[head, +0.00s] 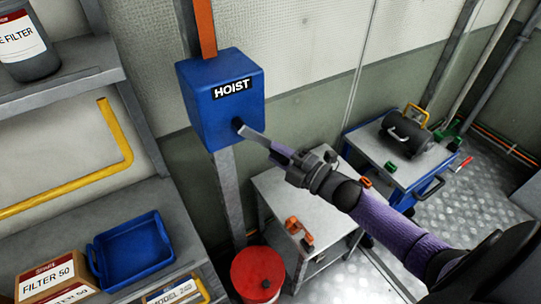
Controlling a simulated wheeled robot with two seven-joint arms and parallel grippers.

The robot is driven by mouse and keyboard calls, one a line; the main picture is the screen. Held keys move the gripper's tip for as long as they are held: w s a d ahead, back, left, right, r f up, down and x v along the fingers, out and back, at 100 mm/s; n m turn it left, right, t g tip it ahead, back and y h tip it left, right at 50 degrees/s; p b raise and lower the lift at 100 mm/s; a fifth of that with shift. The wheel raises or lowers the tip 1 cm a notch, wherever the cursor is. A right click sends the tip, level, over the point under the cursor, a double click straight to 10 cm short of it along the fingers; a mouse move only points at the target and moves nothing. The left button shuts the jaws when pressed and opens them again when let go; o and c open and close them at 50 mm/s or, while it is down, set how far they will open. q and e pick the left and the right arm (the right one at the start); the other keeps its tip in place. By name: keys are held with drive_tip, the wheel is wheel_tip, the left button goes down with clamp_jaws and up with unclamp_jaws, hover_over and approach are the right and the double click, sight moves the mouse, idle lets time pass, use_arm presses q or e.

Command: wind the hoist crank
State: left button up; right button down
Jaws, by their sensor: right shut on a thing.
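The blue hoist box (205,107), with a black HOIST label, stands on a grey post at the upper middle of the head view. A grey crank arm (254,136) comes out of a dark hub on the box's front and runs down to the right. My right gripper (285,157) is at the outer end of the crank arm and is shut on the crank. The crank's handle is mostly hidden by the gripper. My purple right arm reaches in from the lower right. My left gripper is not in the view.
A grey bench (285,195) with an orange-handled tool (299,230) stands below my arm. A red drum (257,275) is beside the post. A shelf at left holds a blue tray (131,252) and filter boxes. A blue cart (372,147) carries a dark cylinder (405,137) at right.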

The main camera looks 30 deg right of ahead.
drive_tip(key=shift+d+r+n+g+p, duration=0.4)
drive_tip(key=shift+d+r+n+p, duration=0.25)
drive_tip(key=shift+r+n, duration=0.2)
drive_tip(key=r+n+p, duration=0.1)
drive_tip(key=n+p, duration=0.1)
drive_tip(key=d+r+n+g+h+p, duration=0.1)
drive_tip(key=r+n+p, duration=0.1)
drive_tip(key=p, duration=0.1)
drive_tip(key=d+r+n+g+h+p, duration=0.1)
drive_tip(key=r+n+p, duration=0.1)
drive_tip(key=shift+w+p, duration=0.1)
drive_tip(key=shift+p, duration=0.2)
drive_tip(key=shift+c, duration=2)
unclamp_jaws()
